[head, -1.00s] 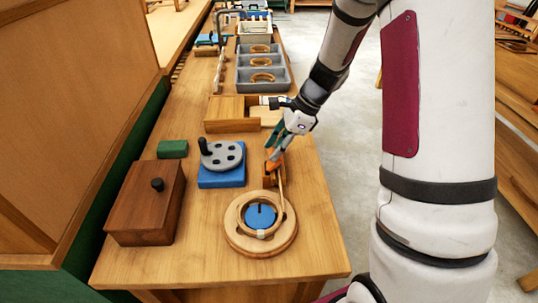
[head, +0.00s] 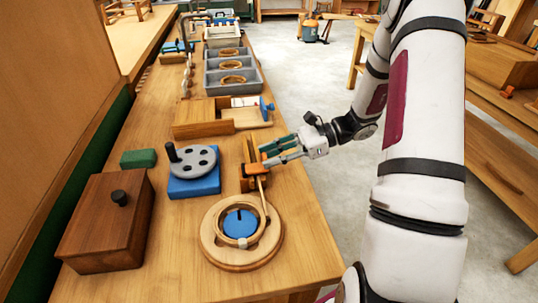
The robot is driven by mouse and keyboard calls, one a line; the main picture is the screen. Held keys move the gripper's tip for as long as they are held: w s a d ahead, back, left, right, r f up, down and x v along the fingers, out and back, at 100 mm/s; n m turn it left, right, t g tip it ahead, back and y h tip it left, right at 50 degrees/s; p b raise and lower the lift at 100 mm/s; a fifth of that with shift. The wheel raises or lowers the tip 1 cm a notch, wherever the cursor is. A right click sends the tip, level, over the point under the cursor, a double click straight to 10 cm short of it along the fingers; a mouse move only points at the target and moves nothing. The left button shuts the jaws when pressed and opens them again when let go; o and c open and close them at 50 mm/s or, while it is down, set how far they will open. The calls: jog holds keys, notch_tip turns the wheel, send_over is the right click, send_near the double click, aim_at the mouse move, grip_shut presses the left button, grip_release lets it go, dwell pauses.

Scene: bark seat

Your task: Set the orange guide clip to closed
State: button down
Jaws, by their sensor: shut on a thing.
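The orange guide clip (head: 252,171) is mounted on a small wooden block (head: 247,186) near the right edge of the bench. A light strip of material runs from it down to the round wooden stand (head: 236,262). My gripper (head: 266,157) reaches in from the right, tilted nearly level, with its fingertips at the clip's upper part. It is shut on the clip, though the fingers partly hide the contact. Whether the clip itself stands open or closed is too small to tell.
A blue base with a grey crank disc (head: 191,162) stands left of the clip. A dark wooden box (head: 108,222) and a green block (head: 138,158) are farther left. A wooden vise-like block (head: 203,117) and a grey tray (head: 257,88) stand behind. The bench's right edge is close.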

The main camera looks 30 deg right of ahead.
jog(key=shift+d+f+y, duration=0.15)
jog(key=shift+f+y, duration=0.1)
jog(key=shift+y, duration=0.05)
dwell(0.4)
jog(key=c, duration=1.2)
grip_release()
jog(key=shift+c, duration=0.2)
jog(key=v, duration=1.2)
jog(key=shift+s, duration=0.1)
